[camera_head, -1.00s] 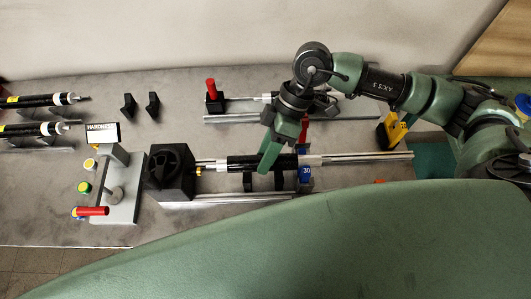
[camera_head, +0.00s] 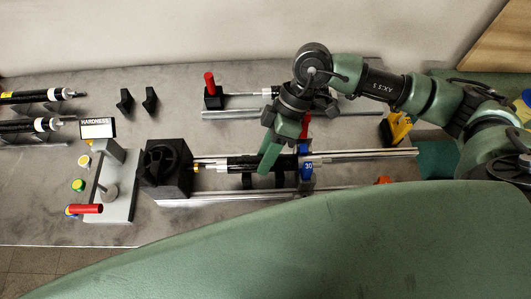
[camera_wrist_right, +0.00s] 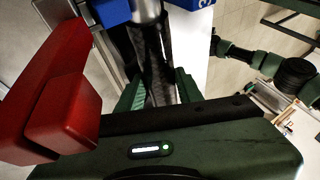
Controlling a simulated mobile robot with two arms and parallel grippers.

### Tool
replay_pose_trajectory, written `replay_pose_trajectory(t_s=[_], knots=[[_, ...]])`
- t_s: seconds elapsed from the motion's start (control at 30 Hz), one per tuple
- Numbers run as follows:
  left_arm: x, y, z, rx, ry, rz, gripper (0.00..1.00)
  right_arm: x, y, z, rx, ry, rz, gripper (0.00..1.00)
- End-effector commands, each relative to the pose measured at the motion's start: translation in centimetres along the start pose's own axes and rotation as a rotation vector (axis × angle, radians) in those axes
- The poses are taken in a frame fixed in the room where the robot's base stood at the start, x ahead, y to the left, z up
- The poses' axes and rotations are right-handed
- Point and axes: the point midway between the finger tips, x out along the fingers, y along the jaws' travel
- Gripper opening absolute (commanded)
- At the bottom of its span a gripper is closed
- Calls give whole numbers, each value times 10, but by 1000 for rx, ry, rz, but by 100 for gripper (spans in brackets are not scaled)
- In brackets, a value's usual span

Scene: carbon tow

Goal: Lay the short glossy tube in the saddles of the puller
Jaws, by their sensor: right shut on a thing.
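The short glossy tube (camera_head: 238,163) is black and lies lengthwise over the puller (camera_head: 225,197), between its black end block (camera_head: 166,169) and the blue block marked 30 (camera_head: 307,168). My right gripper (camera_head: 269,160) is shut around the tube from above. In the right wrist view the dark tube (camera_wrist_right: 152,62) runs between my green fingers. A dark saddle (camera_head: 247,181) shows just under the tube; the fingers hide part of the tube and saddles. I cannot tell whether the tube touches the saddles. My left gripper is not in view.
A red handle stands close to my right gripper in the wrist view (camera_wrist_right: 55,100). A second rail fixture (camera_head: 225,103) lies behind. The hardness tester (camera_head: 110,185) stands left. Other black tubes (camera_head: 35,96) rest at far left, near two empty black saddles (camera_head: 137,100).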

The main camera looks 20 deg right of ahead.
Motion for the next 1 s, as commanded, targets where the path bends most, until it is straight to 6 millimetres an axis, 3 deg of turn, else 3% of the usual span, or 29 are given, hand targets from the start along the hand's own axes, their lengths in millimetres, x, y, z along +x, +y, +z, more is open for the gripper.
replay_pose_trajectory(t_s=[0.3,0.33,0.4,0.43,0.77,1.0], knots=[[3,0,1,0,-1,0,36,6,3,2,-1,1,0,0],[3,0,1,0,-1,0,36,6,3,2,-1,1,0,39],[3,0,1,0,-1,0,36,5,3,2,-1,1,0,58],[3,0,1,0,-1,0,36,6,3,2,-1,1,0,61],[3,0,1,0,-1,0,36,4,3,2,0,-1,0,61],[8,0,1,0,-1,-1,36,-28,5,2,0,1,5,61]])
